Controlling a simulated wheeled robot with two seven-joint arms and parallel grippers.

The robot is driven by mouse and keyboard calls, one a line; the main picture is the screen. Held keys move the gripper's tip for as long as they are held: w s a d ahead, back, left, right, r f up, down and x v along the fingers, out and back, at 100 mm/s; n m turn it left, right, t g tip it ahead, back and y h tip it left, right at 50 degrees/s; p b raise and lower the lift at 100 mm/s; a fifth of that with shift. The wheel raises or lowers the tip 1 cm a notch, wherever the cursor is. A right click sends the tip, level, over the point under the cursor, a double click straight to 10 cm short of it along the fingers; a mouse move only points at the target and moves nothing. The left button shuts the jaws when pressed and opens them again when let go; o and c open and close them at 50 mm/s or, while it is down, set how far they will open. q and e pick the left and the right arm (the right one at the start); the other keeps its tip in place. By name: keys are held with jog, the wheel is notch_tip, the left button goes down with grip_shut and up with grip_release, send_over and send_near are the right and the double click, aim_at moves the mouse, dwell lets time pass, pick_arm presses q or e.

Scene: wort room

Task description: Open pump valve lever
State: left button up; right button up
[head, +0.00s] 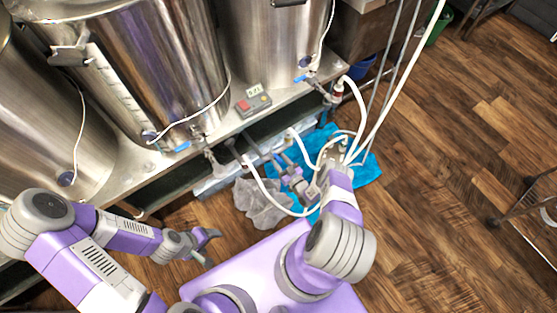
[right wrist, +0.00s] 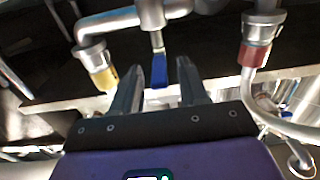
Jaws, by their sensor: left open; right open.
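A blue valve lever (right wrist: 159,70) hangs below a metal valve and pipe (right wrist: 155,20) in the right wrist view. My right gripper (right wrist: 158,77) is open, with one finger on each side of the lever in the picture. I cannot tell whether either finger touches it. In the head view my right gripper (head: 280,162) is low beside the kettle bench, among hoses, and this lever cannot be made out there. My left gripper (head: 203,246) is open and empty over the floor, well away from the bench.
Steel kettles (head: 150,70) stand on the bench, with a small control box (head: 252,102). White hoses (head: 263,188) loop around my right arm. A yellow-collared fitting (right wrist: 104,78) and a red-collared fitting (right wrist: 252,55) flank the lever.

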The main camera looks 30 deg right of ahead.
jog(key=shift+w, duration=0.55)
jog(key=shift+c, duration=0.2)
grip_shut()
